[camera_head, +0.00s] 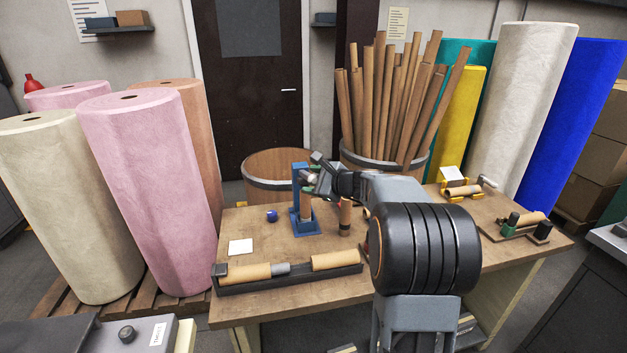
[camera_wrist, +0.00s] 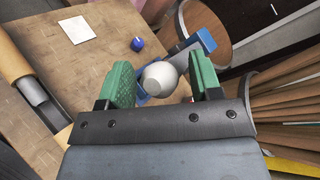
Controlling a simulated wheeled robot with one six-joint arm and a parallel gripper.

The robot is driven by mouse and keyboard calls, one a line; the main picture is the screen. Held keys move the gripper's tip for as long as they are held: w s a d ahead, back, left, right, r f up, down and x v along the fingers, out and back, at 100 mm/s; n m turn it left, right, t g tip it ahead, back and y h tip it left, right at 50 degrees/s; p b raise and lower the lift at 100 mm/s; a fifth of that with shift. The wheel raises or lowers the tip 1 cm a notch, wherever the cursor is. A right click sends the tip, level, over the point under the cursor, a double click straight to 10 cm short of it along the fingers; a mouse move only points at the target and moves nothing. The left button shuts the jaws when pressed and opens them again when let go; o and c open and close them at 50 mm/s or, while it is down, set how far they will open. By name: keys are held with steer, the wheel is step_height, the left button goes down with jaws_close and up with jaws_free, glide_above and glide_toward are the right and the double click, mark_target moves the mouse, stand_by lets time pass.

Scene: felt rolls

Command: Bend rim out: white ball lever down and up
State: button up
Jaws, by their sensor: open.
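The white ball (camera_wrist: 160,78) of the lever shows between my finger pads in the wrist view, with a gap on each side. In the head view the ball (camera_head: 311,179) is a small pale patch at my gripper, partly hidden by it. My gripper (camera_head: 316,168) is open, its green pads on either side of the ball; its pads also show in the wrist view (camera_wrist: 161,80). The blue press (camera_head: 296,219) stands upright on the table, with a brown cardboard tube (camera_head: 306,208) upright in it. The tube's rim is hard to make out.
A blue knob (camera_head: 272,215) and a white card (camera_head: 240,247) lie left of the press. Another upright tube (camera_head: 345,217) stands to its right. A black trough (camera_head: 291,281) with tubes runs along the front edge. Barrels stand behind the table (camera_head: 255,227).

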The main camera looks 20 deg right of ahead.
steer(key=shift+w, duration=0.1)
jaws_close()
stand_by(0.6)
steer(key=shift+r+p, duration=0.15)
steer(key=shift+p, duration=0.25)
